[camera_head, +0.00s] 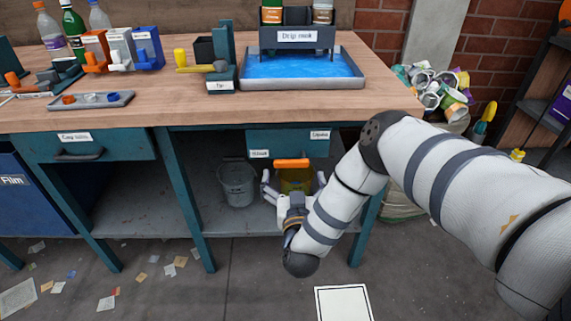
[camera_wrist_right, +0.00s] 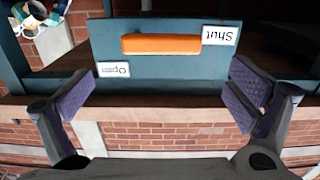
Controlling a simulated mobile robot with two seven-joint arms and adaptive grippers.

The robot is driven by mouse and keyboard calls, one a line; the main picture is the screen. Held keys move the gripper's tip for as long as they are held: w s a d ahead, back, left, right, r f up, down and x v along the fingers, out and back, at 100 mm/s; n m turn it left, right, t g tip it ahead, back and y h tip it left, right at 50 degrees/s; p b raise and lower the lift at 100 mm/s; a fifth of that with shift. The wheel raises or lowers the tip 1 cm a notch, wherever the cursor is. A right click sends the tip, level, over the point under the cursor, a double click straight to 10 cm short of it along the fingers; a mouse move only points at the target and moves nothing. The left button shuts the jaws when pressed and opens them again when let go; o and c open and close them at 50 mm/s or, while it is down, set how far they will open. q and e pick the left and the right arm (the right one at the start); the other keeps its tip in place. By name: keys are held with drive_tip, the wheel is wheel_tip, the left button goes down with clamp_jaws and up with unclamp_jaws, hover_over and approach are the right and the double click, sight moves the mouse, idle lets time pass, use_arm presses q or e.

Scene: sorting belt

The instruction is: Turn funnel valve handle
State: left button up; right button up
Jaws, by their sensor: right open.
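The orange valve handle (camera_head: 291,163) is a short bar lying roughly level at the lower edge of a teal panel (camera_head: 282,142) under the workbench. Its left end points towards the "Shut" label (camera_head: 259,153); the "Open" label (camera_head: 320,134) is higher on the right. The right wrist view shows the handle (camera_wrist_right: 161,44) upside down, beside "Shut" (camera_wrist_right: 219,35), with "Open" (camera_wrist_right: 113,69) at lower left. My right gripper (camera_head: 293,184) is open in front of the panel, its fingers (camera_wrist_right: 163,90) spread wider than the handle and apart from it. My left gripper is out of view.
A yellow container (camera_head: 296,182) shows behind my right gripper. A grey bucket (camera_head: 236,183) stands to its left on the lower shelf (camera_head: 140,209). The workbench top (camera_head: 200,108) is above, and a teal table leg (camera_head: 184,195) stands further left. Paper scraps litter the floor.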

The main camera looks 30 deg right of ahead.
sight(291, 164)
drive_tip(key=b+x, duration=0.1)
drive_tip(key=x, duration=0.6)
drive_tip(key=shift+a, duration=0.1)
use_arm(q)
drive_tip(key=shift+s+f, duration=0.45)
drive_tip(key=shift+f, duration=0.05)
use_arm(e)
drive_tip(key=shift+c, duration=0.5)
drive_tip(key=c, duration=1.6)
